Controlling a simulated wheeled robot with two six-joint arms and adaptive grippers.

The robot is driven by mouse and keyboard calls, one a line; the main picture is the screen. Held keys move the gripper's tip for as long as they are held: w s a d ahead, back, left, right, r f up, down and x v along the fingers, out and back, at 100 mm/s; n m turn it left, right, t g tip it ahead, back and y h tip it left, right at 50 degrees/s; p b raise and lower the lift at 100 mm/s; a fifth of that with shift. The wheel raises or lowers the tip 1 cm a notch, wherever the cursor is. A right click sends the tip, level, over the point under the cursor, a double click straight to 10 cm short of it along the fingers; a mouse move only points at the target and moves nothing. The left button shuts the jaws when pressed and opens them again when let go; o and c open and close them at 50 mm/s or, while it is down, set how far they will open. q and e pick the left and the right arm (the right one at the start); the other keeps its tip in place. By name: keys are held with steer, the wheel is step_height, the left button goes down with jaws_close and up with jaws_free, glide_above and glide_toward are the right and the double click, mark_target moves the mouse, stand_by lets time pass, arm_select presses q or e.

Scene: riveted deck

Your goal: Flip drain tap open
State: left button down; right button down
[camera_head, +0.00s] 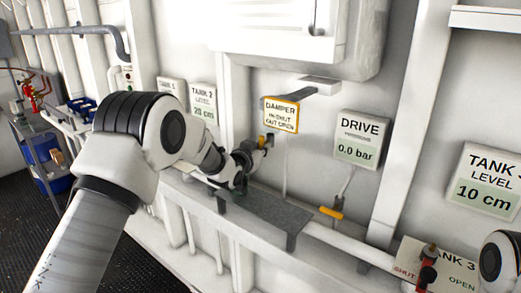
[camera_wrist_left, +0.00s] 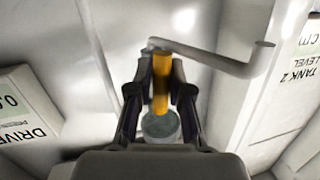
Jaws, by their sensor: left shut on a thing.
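My left gripper (camera_head: 250,160) reaches the wall below the yellow-edged damper sign (camera_head: 281,115). In the left wrist view its two dark fingers (camera_wrist_left: 160,85) are shut on a yellow handle (camera_wrist_left: 161,75), which joins a bent grey rod (camera_wrist_left: 215,60). A grey-green round part (camera_wrist_left: 160,127) lies between the fingers. The handle's orange-yellow end (camera_head: 262,142) shows beside the gripper in the head view. I cannot tell from any label which fitting is the drain tap. My right gripper is not seen; only part of my right arm shows at the right edge.
Another yellow handle (camera_head: 331,212) hangs below the drive gauge (camera_head: 361,139). A grey shelf (camera_head: 262,214) runs beneath the gripper. A rack (camera_head: 45,150) stands far left.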

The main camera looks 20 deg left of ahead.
arm_select(q)
steer(key=shift+r+n, duration=0.1)
steer(key=shift+n, duration=0.5)
steer(key=c, duration=1.3)
jaws_free()
steer(key=shift+o, duration=1.2)
steer(key=shift+w, duration=0.1)
steer(key=s+a+r, duration=0.1)
steer(key=s, duration=1)
steer(key=shift+s+a+r, duration=0.3)
steer(key=shift+a, duration=0.1)
